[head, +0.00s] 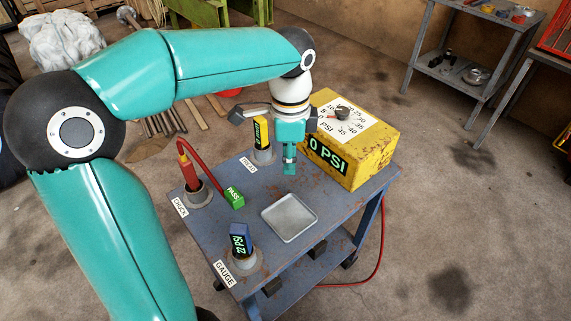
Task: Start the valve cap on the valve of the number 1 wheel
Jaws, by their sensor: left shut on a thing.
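My left gripper (289,166) points down above the far part of the blue cart (228,228), between the TREAD holder and the yellow box. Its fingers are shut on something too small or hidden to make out. I cannot pick out the valve cap in this view. The grey tray (289,218) on the cart, nearer than the gripper, looks empty. A dark, tyre-like shape (8,68) is cut off at the left edge; no wheel number or valve shows on it. My right gripper is out of view.
On the cart stand a red-hosed CHUCK tool (188,172), a green PASS block (234,198), a blue GAUGE (239,238) reading 22 PSI, a yellow TREAD tool (261,133) and a yellow box (368,160) with dial. Floor to the right is largely clear before a grey shelf (484,88).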

